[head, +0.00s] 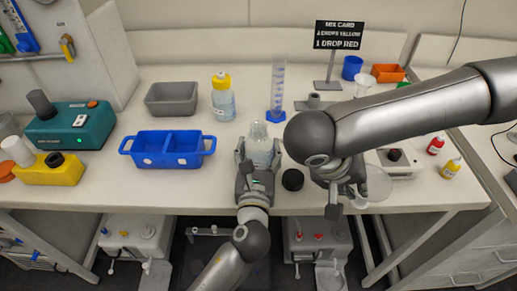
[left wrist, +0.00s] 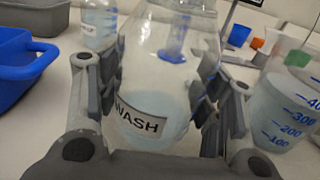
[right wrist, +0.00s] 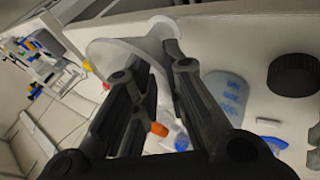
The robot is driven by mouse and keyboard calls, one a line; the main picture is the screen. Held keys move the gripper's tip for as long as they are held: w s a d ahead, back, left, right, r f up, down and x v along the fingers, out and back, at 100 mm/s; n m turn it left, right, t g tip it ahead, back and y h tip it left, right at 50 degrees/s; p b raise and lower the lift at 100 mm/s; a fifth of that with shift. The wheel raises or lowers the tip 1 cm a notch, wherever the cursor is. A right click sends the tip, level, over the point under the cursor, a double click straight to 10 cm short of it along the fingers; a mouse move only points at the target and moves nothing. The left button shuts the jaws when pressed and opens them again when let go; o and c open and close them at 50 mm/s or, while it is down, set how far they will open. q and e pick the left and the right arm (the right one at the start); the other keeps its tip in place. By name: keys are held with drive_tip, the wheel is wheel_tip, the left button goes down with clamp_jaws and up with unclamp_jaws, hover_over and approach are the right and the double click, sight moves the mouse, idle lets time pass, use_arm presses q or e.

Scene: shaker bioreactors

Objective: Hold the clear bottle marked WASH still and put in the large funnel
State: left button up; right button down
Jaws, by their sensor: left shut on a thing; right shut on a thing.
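The clear bottle marked WASH (left wrist: 150,105) stands upright on the bench, holding pale liquid. It also shows in the head view (head: 259,148). My left gripper (head: 257,168) is shut around it, with a finger on each side in the left wrist view. The large funnel (right wrist: 122,50) is translucent white. My right gripper (right wrist: 165,65) is shut on it. In the head view part of the funnel (head: 379,184) shows beside my right gripper (head: 347,195), which is to the right of the bottle and apart from it. The bottle's mouth is partly visible in the head view.
A black cap (head: 292,179) lies right of the bottle. A graduated beaker (left wrist: 285,112) stands to its right. A blue divided tray (head: 168,150) is at left. A yellow-capped bottle (head: 222,97) and a measuring cylinder (head: 277,88) stand behind.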

use_arm(q)
drive_tip(key=shift+f+b, duration=0.4)
drive_tip(key=shift+f, duration=0.25)
drive_tip(key=shift+f, duration=0.2)
idle(0.3)
drive_tip(key=o, duration=1.6)
drive_tip(key=c, duration=1.7)
